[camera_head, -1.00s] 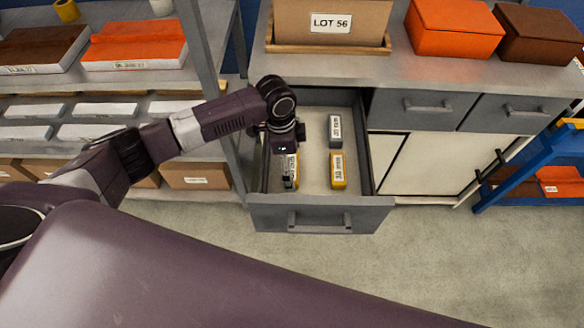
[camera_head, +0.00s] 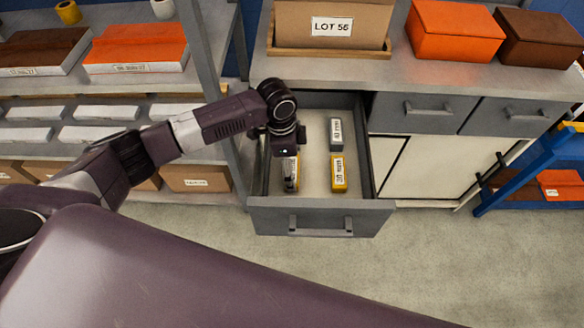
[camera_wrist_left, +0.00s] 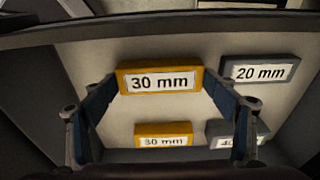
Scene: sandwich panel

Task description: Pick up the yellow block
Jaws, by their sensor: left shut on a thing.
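A yellow block labelled 30 mm (camera_wrist_left: 160,78) lies in the open drawer, between the two fingers of my left gripper (camera_wrist_left: 162,82). The fingertips meet its two ends, and the gripper is shut on it. In the head view this is the left yellow block (camera_head: 294,164), partly hidden by the left gripper (camera_head: 290,172); I cannot tell whether it is clear of the drawer floor. A second yellow block (camera_head: 338,173), also labelled 30 mm, lies to its right and shows low in the wrist view (camera_wrist_left: 163,134). My right gripper is not in view.
A grey block (camera_head: 336,134) lies behind the right yellow block. A grey 20 mm block (camera_wrist_left: 258,70) shows in the wrist view. The drawer (camera_head: 275,217) has walls all round. A shelf rack (camera_head: 207,60) stands close on the left, and the countertop (camera_head: 330,67) is behind.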

